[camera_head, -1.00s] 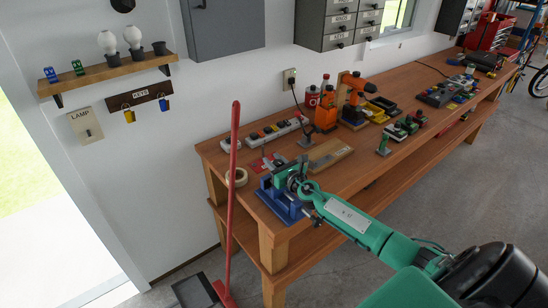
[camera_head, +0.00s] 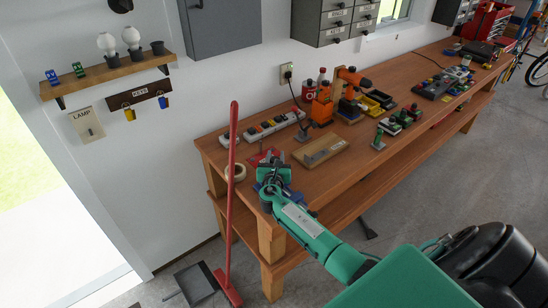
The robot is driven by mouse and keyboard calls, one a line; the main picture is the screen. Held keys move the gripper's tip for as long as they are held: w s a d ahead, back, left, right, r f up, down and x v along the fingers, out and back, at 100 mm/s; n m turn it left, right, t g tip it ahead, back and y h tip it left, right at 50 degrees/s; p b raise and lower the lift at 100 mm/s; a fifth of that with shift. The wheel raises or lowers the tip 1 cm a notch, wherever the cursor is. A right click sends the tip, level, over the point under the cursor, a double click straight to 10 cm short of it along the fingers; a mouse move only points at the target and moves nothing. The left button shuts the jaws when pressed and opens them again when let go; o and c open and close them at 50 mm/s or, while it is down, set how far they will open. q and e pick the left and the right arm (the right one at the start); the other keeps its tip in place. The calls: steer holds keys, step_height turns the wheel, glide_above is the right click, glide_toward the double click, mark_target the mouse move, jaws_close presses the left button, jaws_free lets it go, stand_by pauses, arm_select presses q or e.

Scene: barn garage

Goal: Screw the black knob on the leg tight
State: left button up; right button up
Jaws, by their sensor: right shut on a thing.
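My right gripper (camera_head: 271,176) is at the near left end of the workbench, over the blue vise (camera_head: 290,193), which my gripper and arm largely cover. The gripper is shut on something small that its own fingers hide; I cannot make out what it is. I cannot tell the black knob or the leg apart in this cluster of green, dark and blue parts. My left gripper is not in view.
The wooden workbench (camera_head: 345,165) runs to the back right. A tape roll (camera_head: 235,172) and a red broom handle (camera_head: 233,150) are just left of the gripper. A board (camera_head: 321,150), power strip (camera_head: 271,128), orange drill (camera_head: 352,77) and small tools stand behind.

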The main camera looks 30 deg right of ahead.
steer(key=m+g+h, duration=0.1)
steer(key=m+g+h+b, duration=0.1)
steer(key=m+g+h, duration=0.1)
steer(key=shift+s+d+f, duration=0.1)
steer(key=shift+f, duration=0.1)
steer(key=shift+s+d+r+m+g+h+b, duration=0.1)
steer(key=shift+s+m+g+h+b, duration=0.25)
steer(key=shift+m+g+b, duration=2.4)
steer(key=shift+s+m+g+h+b, duration=0.4)
steer(key=shift+m+g+b, duration=1.2)
steer(key=shift+g, duration=2.2)
steer(key=shift+s+d+r+m+g+h+b, duration=0.1)
steer(key=shift+s+m+g+h+b, duration=0.25)
steer(key=shift+m+g+b, duration=2.4)
steer(key=shift+n+g+p, duration=0.5)
steer(key=shift+g, duration=0.1)
steer(key=o, duration=1)
